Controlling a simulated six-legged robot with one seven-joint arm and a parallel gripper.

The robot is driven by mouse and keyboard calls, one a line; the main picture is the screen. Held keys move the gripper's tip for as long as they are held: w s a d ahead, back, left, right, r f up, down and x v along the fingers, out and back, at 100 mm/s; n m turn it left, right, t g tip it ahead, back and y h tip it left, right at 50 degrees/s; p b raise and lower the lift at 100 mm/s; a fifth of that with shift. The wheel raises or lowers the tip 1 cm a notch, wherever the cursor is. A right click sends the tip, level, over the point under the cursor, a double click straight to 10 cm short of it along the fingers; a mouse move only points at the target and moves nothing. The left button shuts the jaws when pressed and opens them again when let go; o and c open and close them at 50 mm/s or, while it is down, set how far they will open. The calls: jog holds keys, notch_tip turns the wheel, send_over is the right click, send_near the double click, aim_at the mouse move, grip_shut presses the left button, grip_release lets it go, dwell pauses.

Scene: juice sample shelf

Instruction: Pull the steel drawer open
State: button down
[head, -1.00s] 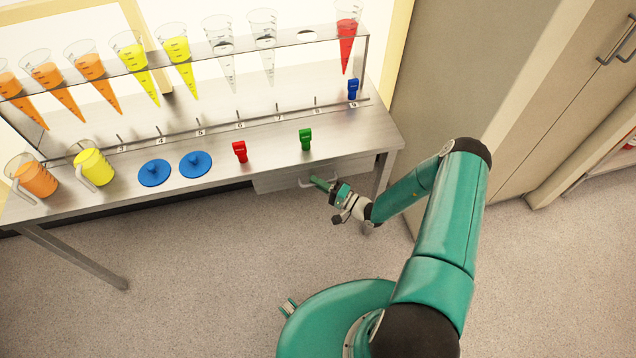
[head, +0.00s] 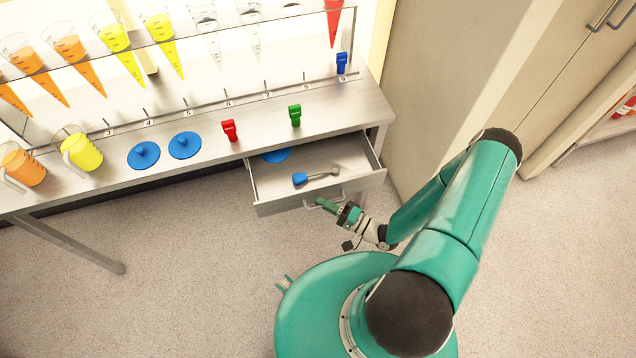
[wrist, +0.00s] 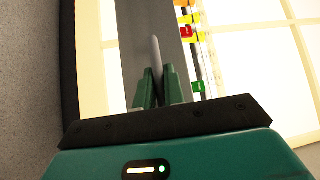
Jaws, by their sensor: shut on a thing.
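The steel drawer (head: 280,204) under the bench stands pulled out in the head view, its inside showing. Inside it lie a blue-ended tool with a grey shaft (head: 301,179) and a blue round thing (head: 276,155), partly hidden under the bench top. The drawer's bar handle (head: 337,195) is on its front. My gripper (head: 323,203) is at the handle, shut on it. In the wrist view my green fingers (wrist: 158,88) close on a pale bar (wrist: 156,55), the handle.
The steel bench (head: 215,160) carries a red clip (head: 229,130), a green clip (head: 295,115), blue lids (head: 185,145) and a yellow jug (head: 83,153). A rack of cones stands behind. A tall cabinet (head: 450,90) is at the right. The floor in front is free.

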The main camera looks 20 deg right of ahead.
jog(key=s, duration=0.7)
jog(key=shift+s, duration=0.15)
jog(key=shift+d, duration=0.15)
jog(key=c, duration=1.8)
grip_release()
jog(key=shift+o, duration=0.2)
